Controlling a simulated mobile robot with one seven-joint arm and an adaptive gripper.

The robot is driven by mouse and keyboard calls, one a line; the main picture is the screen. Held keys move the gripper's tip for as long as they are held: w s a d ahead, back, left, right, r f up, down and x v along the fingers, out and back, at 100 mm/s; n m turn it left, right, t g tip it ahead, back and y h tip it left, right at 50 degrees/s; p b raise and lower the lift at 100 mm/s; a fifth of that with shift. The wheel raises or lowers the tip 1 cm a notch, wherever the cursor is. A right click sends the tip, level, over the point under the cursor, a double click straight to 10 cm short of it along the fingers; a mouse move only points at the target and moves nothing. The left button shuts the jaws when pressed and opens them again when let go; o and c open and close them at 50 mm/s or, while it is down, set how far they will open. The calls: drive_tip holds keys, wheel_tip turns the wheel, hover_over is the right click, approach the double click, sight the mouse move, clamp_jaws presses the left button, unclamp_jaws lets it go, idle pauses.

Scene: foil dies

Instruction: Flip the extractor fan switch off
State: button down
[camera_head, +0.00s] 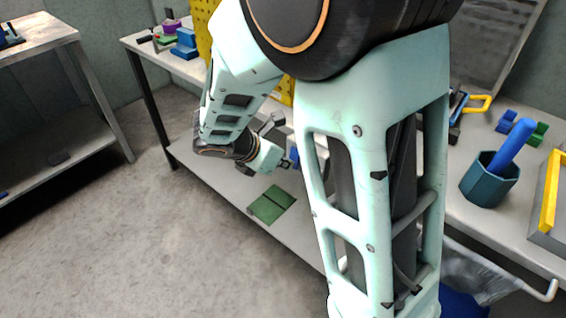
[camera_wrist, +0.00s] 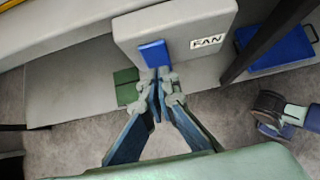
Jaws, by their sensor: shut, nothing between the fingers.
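The fan switch is a blue rocker (camera_wrist: 153,54) on the front of a grey box (camera_wrist: 180,22) in the wrist view. A white label reading FAN (camera_wrist: 207,41) is to its right. My gripper (camera_wrist: 160,75) is shut and empty, with its fingertips at the rocker's lower edge. I cannot tell whether they touch it. The fingertips hide part of that edge, and the rocker's tilt is hard to read. In the head view my arm hides most of the box and the fingertips.
A green mat (camera_head: 272,204) lies on the low shelf below my wrist. A teal mortar (camera_head: 490,181) with a blue pestle (camera_head: 514,146) and a yellow-edged tray (camera_head: 550,190) are on the bench at right. A blue tray (camera_wrist: 262,60) lies right of the box. Floor at left is clear.

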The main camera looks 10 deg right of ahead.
drive_tip(key=shift+w+d+f+t+h+b, duration=0.15)
drive_tip(key=shift+d+t+h+b, duration=0.2)
drive_tip(key=shift+b, duration=0.75)
drive_tip(key=shift+a, duration=0.1)
drive_tip(key=shift+r+p, duration=0.8)
drive_tip(key=shift+r, duration=0.1)
